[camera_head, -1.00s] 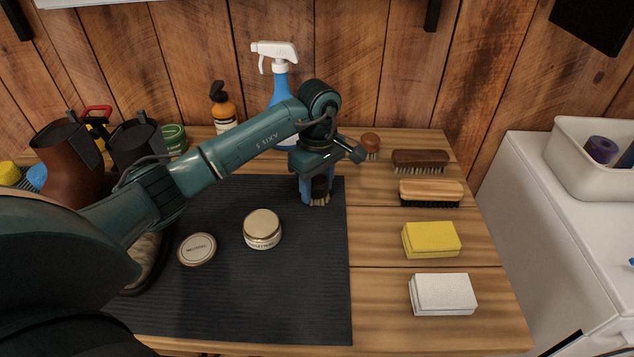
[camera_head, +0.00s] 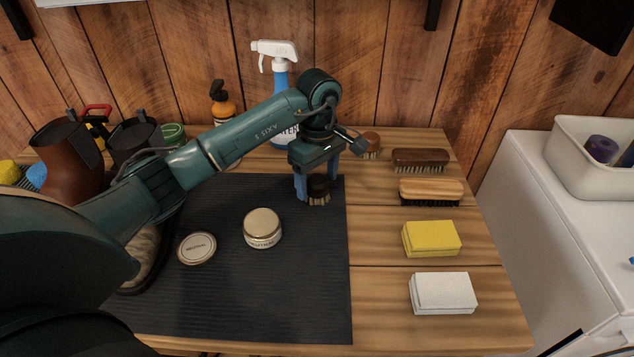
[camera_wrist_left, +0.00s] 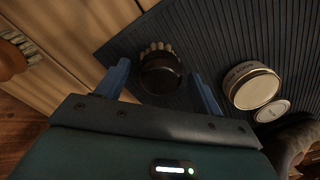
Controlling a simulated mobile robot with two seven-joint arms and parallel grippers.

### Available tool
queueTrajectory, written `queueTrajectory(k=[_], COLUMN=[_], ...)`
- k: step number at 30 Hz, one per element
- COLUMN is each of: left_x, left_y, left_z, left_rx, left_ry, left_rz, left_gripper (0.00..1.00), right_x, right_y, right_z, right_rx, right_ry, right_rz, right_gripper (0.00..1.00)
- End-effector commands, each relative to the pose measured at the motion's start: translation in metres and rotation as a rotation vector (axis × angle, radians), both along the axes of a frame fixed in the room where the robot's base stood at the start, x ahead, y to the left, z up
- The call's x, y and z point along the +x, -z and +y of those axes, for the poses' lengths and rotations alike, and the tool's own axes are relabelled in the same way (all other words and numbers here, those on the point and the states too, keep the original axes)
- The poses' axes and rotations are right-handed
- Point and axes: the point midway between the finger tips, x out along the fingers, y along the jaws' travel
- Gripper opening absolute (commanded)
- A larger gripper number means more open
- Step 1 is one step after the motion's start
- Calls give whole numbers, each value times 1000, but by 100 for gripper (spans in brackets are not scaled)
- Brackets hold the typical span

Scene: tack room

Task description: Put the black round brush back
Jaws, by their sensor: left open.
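The black round brush (camera_head: 318,186) has a dark top and pale bristles and rests near the back right corner of the dark mat (camera_head: 290,290). My left gripper (camera_head: 317,183) is open, with its blue fingers on either side of the brush. In the left wrist view the brush (camera_wrist_left: 161,75) lies between the two spread fingers (camera_wrist_left: 160,85), with a gap visible beside them. A brown round brush (camera_head: 371,143) stands on the wood at the back. My right gripper is not in view.
A polish tin (camera_head: 262,229) and its lid (camera_head: 197,249) lie on the mat. To the right are a dark brown brush (camera_head: 421,160), a light wooden brush (camera_head: 431,193), a yellow sponge (camera_head: 431,239) and a white block (camera_head: 443,293). A spray bottle (camera_head: 281,78) stands behind.

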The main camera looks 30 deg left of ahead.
Motion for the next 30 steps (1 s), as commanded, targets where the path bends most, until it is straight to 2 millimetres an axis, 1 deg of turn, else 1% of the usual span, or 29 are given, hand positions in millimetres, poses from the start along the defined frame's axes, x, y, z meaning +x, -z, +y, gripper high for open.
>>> queueTrajectory(k=[6,9,13,16,19,30], left_x=[2,3,3,3,3,3], left_y=[-48,-69,-91,-100,-105,-105], left_z=[0,1,1,0,0,0], left_rx=[1,2,1,1,1,0], left_ry=[1,0,0,0,-1,0], left_rz=[-6,-5,-3,-1,0,1], left_gripper=[67,67,67,67,67,67], right_x=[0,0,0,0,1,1], right_y=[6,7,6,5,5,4], right_z=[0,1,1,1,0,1], right_rx=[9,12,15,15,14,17], right_ry=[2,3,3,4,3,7], right_rz=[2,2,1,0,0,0], right_gripper=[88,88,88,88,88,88])
